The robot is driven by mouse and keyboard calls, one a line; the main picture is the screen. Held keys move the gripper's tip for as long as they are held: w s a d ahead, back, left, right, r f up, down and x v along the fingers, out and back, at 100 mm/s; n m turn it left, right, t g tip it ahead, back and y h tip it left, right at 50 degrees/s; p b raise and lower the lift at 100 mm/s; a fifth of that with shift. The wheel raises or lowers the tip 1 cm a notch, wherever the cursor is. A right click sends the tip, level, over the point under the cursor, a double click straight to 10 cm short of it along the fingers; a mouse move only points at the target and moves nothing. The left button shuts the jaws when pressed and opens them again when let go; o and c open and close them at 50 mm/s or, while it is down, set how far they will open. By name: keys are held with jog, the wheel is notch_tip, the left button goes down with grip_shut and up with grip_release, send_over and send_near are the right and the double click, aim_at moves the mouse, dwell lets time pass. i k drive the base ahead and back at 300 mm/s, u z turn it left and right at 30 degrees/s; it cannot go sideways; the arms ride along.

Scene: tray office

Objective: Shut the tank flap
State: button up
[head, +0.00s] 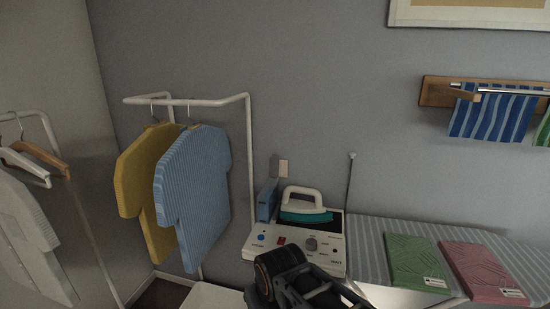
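A white steam station (262,251) with a control panel of buttons and a dial stands at the middle bottom. A blue upright panel (267,200), which looks like the tank flap, stands raised at its left back side. Whether it is hinged there cannot be made out. My dark arm (290,279) reaches up from the bottom edge in front of the station and covers part of its front. The fingers of my gripper cannot be made out. The arm's visible end is apart from the blue panel, below it in the picture.
An iron (303,205) with a white handle rests on the station. A striped ironing surface (362,236) on the right bears green (413,262) and pink (484,268) folded cloths. A thin rod (349,185) rises behind. A white rack (250,150) with yellow and blue shirts stands left.

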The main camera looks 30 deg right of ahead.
aim_at(274, 166)
jog(key=u, duration=0.65)
jog(key=i, duration=0.6)
jog(key=z, duration=1.1)
